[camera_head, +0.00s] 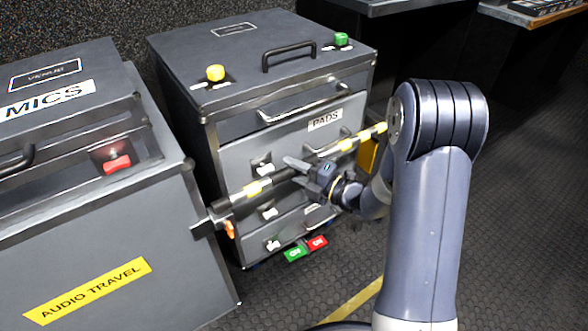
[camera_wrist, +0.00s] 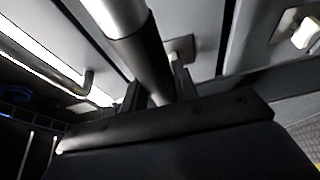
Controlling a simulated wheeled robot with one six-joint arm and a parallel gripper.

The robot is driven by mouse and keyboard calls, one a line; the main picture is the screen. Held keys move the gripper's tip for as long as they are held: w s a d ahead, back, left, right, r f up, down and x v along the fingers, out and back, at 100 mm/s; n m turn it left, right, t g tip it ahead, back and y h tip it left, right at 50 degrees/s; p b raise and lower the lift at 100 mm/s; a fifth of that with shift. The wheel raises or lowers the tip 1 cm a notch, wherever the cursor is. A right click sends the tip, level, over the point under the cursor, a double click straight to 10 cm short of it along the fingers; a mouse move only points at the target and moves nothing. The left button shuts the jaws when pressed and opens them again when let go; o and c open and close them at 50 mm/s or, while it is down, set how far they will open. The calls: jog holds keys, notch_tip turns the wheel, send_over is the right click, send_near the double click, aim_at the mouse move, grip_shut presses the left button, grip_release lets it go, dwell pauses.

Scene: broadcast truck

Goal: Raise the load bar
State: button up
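The load bar (camera_head: 232,198) is a dark bar with yellow and white bands. It runs across the front of the grey drawer cabinet, from a bracket (camera_head: 210,222) on the left case toward the right. My gripper (camera_head: 296,171) is at the middle of the bar, which covers part of it. In the wrist view the bar (camera_wrist: 140,55), pale metal then black, passes between the two fingers (camera_wrist: 157,92). The fingers lie close on either side. I cannot tell whether they press on it. The gripper body hides the bar's nearer part.
The drawer cabinet (camera_head: 262,160) marked PADS stands right behind the bar, with white latches on its drawers. A grey case (camera_head: 70,240) marked AUDIO TRAVEL is at left, with a red switch (camera_head: 117,164). Green (camera_head: 296,253) and red (camera_head: 317,243) tags show low down. Floor at right is clear.

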grip_shut()
jog(key=r+m+p, duration=0.1)
jog(key=r, duration=0.2)
jog(key=r+m+p, duration=0.1)
jog(key=r, duration=0.2)
jog(key=d+r+m+t+y+p, duration=0.1)
jog(key=r+p, duration=0.1)
jog(key=r, duration=0.1)
jog(key=shift+w+r, duration=0.3)
jog(key=shift+w, duration=0.05)
jog(key=shift+o, duration=2.3)
grip_release()
jog(key=shift+d, duration=0.1)
